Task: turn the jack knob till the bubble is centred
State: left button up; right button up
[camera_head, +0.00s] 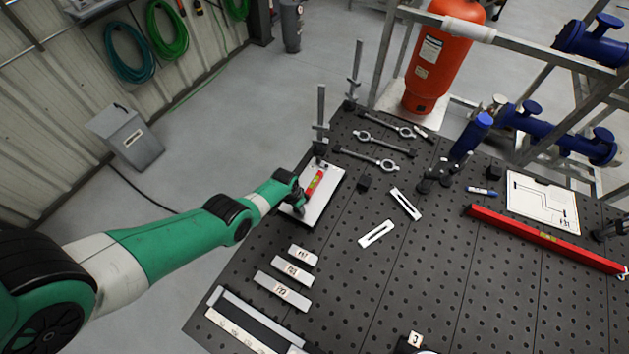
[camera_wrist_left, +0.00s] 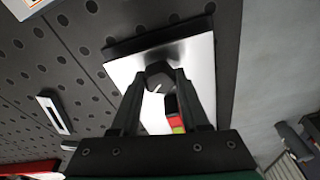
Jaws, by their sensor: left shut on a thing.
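A white plate (camera_head: 325,205) lies near the left edge of the dark perforated table. A short red level (camera_head: 313,184) with a yellow-green vial rests on it; the bubble is too small to read. My left gripper (camera_head: 298,203) is at the plate's near left side. In the left wrist view, its two fingers are shut on a dark jack knob (camera_wrist_left: 158,74) with a white line on it. The level (camera_wrist_left: 174,112) shows between the fingers there, partly hidden by the gripper. My right gripper is not in view.
An upright clamp post (camera_head: 321,115) stands just behind the plate. Marked blocks (camera_head: 291,271) lie in front, and slotted bars (camera_head: 376,234) lie to the right. A long red level (camera_head: 545,239) lies farther right.

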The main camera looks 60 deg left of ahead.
pick_arm(q)
jog(key=shift+s+f, duration=0.1)
jog(key=shift+s, duration=0.1)
jog(key=m, duration=0.5)
jog(key=shift+h, duration=0.4)
dwell(0.6)
jog(key=m+b, duration=0.1)
jog(key=m, duration=0.2)
jog(key=shift+f+m, duration=0.1)
jog(key=shift+m, duration=0.3)
grip_shut()
grip_release()
jog(key=shift+m+h, duration=0.3)
jog(key=shift+m, duration=0.2)
jog(key=o, duration=1.3)
jog(key=shift+c, duration=0.2)
